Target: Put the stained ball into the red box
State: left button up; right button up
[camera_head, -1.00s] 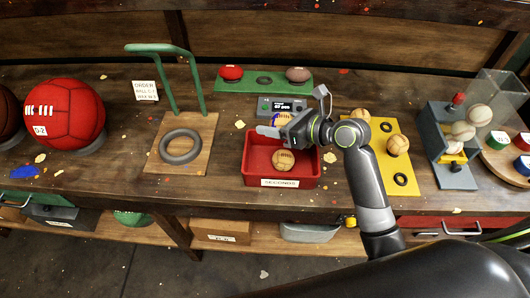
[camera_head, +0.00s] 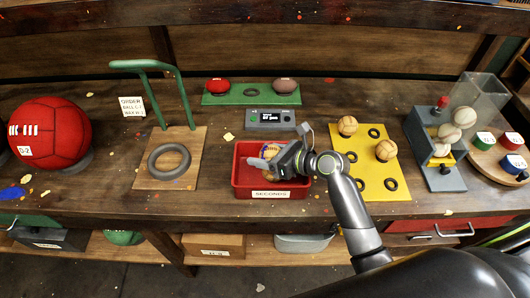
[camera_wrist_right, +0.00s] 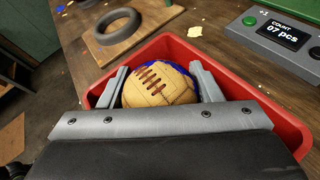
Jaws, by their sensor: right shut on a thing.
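The stained ball, tan leather with dark lacing and blue patches, shows in the head view (camera_head: 270,150) and in the right wrist view (camera_wrist_right: 157,86). My right gripper (camera_head: 272,155) is shut on it, one finger on each side. The ball is at the red box (camera_head: 243,184), inside its rim as seen from above. Whether it touches the box floor is hidden by my gripper. A second tan ball seen in the box earlier is hidden now. My left gripper is not in view.
A grey counter (camera_head: 270,121) reading "07 pcs" stands behind the box. A yellow board (camera_head: 370,185) with tan balls and rings lies to the right. A wooden board with a green handle (camera_head: 150,66) and dark ring (camera_head: 169,161) stands to the left.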

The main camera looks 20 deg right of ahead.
jog(key=o, duration=1)
jog(key=shift+o, duration=0.2)
jog(key=shift+r, duration=0.2)
jog(key=v, duration=1.2)
jog(key=shift+b, duration=0.3)
